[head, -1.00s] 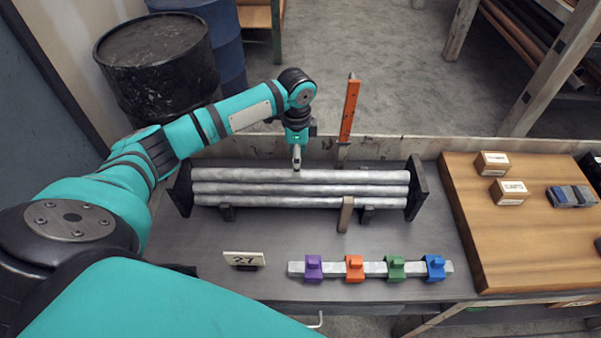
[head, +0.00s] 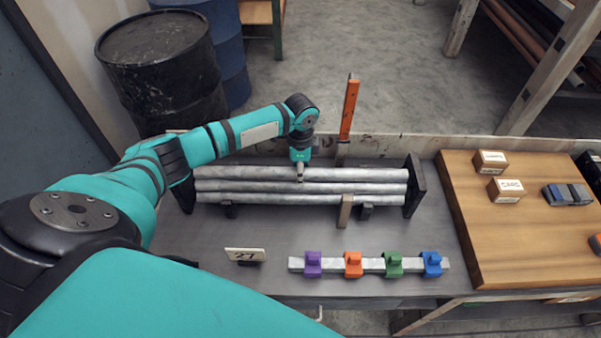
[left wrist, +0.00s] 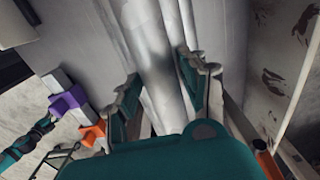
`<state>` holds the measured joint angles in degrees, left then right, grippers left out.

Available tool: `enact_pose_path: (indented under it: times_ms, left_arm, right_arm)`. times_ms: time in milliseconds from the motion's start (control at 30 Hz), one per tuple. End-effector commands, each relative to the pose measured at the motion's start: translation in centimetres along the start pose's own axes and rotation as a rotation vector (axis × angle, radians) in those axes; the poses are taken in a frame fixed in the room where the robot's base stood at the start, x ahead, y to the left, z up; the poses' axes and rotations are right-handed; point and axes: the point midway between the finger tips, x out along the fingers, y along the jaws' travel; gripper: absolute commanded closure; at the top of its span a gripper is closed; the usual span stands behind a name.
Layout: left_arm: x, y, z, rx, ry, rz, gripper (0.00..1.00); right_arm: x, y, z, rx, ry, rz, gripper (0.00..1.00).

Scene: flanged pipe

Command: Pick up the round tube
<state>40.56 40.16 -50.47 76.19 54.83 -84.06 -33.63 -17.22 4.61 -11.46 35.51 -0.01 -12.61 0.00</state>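Three grey metal tubes lie side by side in a rack on the bench: a back tube (head: 360,174), a middle tube (head: 350,188) and a front tube (head: 285,198). I cannot tell for sure which is the round tube. Contact is not clear.
The rack has dark end plates (head: 415,186). An orange upright (head: 349,108) stands behind it. A bar with coloured clips (head: 374,265) and a number 27 card (head: 244,254) lie in front. A wooden board (head: 520,230) with small boxes is at right.

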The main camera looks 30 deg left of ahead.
Motion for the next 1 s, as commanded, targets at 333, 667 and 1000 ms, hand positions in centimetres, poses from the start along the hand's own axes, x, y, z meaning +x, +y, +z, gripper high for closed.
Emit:
enact_pose_path:
  times_ms: [333, 667, 1000]
  left_arm:
    - [-0.1, 0.0, 0.0, 0.000, 0.000, 0.000, 1.00]
    - [-0.2, -0.1, -0.1, 0.000, 0.002, -0.002, 1.00]
    - [-4.2, -0.2, -0.1, 0.000, 0.005, -0.007, 1.00]
  right_arm:
    - [0.0, 0.1, -0.5, 0.000, 0.008, 0.001, 0.66]
    - [0.0, 0.1, -0.1, 0.001, 0.002, 0.001, 0.66]
    - [0.9, 0.0, 0.1, 0.000, -0.001, 0.000, 0.66]
